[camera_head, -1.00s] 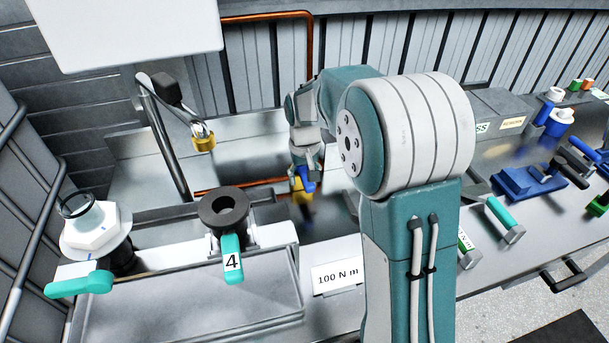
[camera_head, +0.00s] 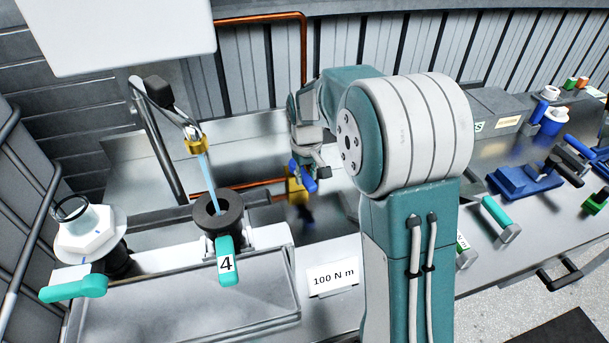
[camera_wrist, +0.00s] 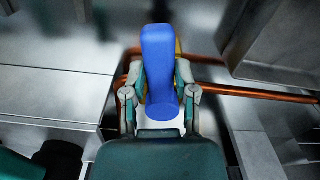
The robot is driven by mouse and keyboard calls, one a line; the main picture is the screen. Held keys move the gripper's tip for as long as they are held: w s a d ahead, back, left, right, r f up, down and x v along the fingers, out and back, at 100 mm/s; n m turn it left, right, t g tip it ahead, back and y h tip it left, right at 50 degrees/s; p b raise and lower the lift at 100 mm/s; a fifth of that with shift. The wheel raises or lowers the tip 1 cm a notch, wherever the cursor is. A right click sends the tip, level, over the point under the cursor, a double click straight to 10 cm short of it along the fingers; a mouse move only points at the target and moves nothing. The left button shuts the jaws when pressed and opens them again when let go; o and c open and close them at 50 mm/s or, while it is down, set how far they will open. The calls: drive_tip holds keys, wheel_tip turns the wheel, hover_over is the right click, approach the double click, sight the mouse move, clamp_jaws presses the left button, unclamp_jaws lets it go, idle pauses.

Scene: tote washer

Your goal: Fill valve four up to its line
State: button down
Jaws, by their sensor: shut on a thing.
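Valve four is a dark round open cup (camera_head: 218,208) with a teal lever marked 4 (camera_head: 225,258) hanging down in front. A thin blue stream of water (camera_head: 208,182) runs from the brass nozzle (camera_head: 197,144) of the spout into the cup's opening. The level and line inside the cup cannot be made out. My gripper (camera_head: 304,178) is shut on a blue handle (camera_wrist: 160,70), which sits on a yellow valve body (camera_head: 296,187) on the copper pipe. In the wrist view the handle lies between both fingers.
A white hexagonal fitting (camera_head: 88,232) with a teal lever (camera_head: 74,288) stands left of valve four. A metal tray (camera_head: 200,300) lies in front. A 100 N m sign (camera_head: 333,278) stands to its right. Blue tools (camera_head: 525,182) lie on the right bench.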

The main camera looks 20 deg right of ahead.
drive_tip(key=shift+s+f, duration=0.1)
drive_tip(key=shift+f, duration=0.1)
drive_tip(key=shift+c, duration=2)
unclamp_jaws()
drive_tip(key=shift+r, duration=0.15)
wheel_tip(320, 180, up, 12)
